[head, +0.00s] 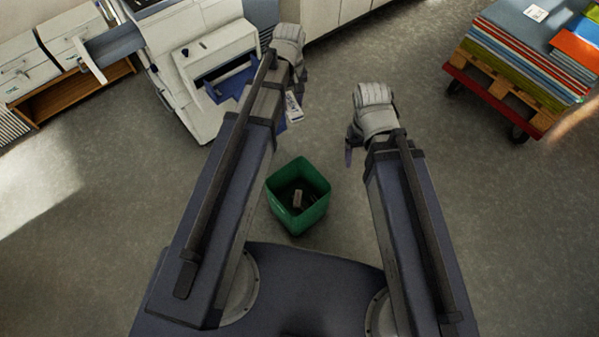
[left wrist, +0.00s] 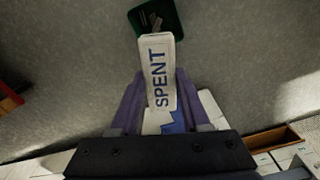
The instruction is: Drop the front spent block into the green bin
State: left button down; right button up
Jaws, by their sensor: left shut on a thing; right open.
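A white block marked SPENT (left wrist: 157,75) is held between the purple fingers of my left gripper (left wrist: 152,105). In the head view the block (head: 294,107) shows beside the left forearm, with the gripper (head: 284,118) partly hidden behind that arm. The block is off the floor, above and beyond the green bin (head: 301,222) in the head view. The bin also shows at the top of the left wrist view (left wrist: 178,22). A small pale block (head: 297,198) lies inside the bin. My right gripper (head: 348,156) is open and empty, right of the bin.
A white machine (head: 215,55) with an open blue-lined bay stands at the upper left, close to my left arm. Drawers and a wooden shelf (head: 80,75) are farther left. A pallet cart with stacked coloured sheets (head: 520,60) stands at the upper right. Floor around the bin is clear.

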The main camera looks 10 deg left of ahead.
pick_arm(q)
notch_tip(320, 180, down, 44)
jog(key=n+b, duration=0.3)
jog(key=b, duration=3.8)
jog(key=shift+r, duration=0.2)
jog(key=shift+f+b, duration=0.1)
jog(key=shift+b, duration=0.25)
notch_tip(320, 180, down, 6)
jog(key=b, duration=0.5)
jog(key=shift+b, duration=0.35)
jog(key=shift+c, duration=1.5)
grip_release()
jog(key=shift+r, duration=0.2)
notch_tip(320, 180, up, 8)
jog(key=p, duration=0.8)
jog(key=shift+f, duration=0.15)
